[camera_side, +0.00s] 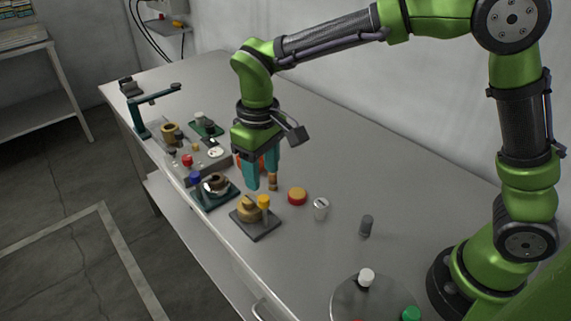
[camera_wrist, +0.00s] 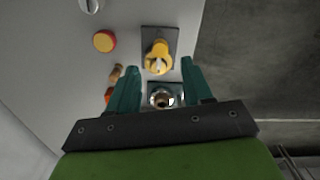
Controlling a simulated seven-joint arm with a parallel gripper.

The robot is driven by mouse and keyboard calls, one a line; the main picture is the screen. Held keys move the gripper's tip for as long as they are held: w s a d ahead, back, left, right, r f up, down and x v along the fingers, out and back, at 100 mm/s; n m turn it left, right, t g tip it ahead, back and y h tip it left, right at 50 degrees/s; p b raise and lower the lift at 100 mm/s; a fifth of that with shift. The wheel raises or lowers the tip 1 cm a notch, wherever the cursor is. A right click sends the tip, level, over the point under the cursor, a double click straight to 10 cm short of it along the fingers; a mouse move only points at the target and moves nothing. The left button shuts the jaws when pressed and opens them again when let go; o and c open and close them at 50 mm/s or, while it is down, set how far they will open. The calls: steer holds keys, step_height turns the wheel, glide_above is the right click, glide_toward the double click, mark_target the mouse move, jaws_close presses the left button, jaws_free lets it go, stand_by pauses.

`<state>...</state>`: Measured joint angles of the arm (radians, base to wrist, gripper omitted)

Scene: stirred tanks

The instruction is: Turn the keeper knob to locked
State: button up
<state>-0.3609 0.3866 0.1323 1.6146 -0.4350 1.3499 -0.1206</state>
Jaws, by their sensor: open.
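No knob bears a label I can read, so I cannot tell which is the keeper knob. A dark plate (camera_side: 262,232) near the front edge carries a brass fitting (camera_side: 248,210) and a yellow knob (camera_side: 264,201). The yellow and brass parts also show in the wrist view (camera_wrist: 157,58), ahead of the fingers. Behind it, another dark plate carries a blue knob (camera_side: 195,177) and a silver-and-brass ring fitting (camera_side: 217,183); the ring (camera_wrist: 160,98) shows between my fingers. My gripper (camera_side: 262,177) is open and empty, pointing down above the bench.
A red and yellow button (camera_side: 297,195), a grey slotted cylinder (camera_side: 320,208) and a dark post (camera_side: 366,226) stand to the right. A brass-coloured piece (camera_side: 273,182) stands close by my fingers. A panel with a red knob (camera_side: 187,160) and a green stand (camera_side: 141,128) are farther back.

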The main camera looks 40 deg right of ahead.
step_height(320, 180, up, 10)
steer(key=shift+r, duration=0.2)
steer(key=s+d+f+m+t+y, duration=0.2)
steer(key=s+d+m+t, duration=0.4)
steer(key=s+d, duration=0.9)
steer(key=shift+s+d+m+t, duration=0.25)
steer(key=shift+d+m+t, duration=0.15)
steer(key=shift+d+t, duration=0.2)
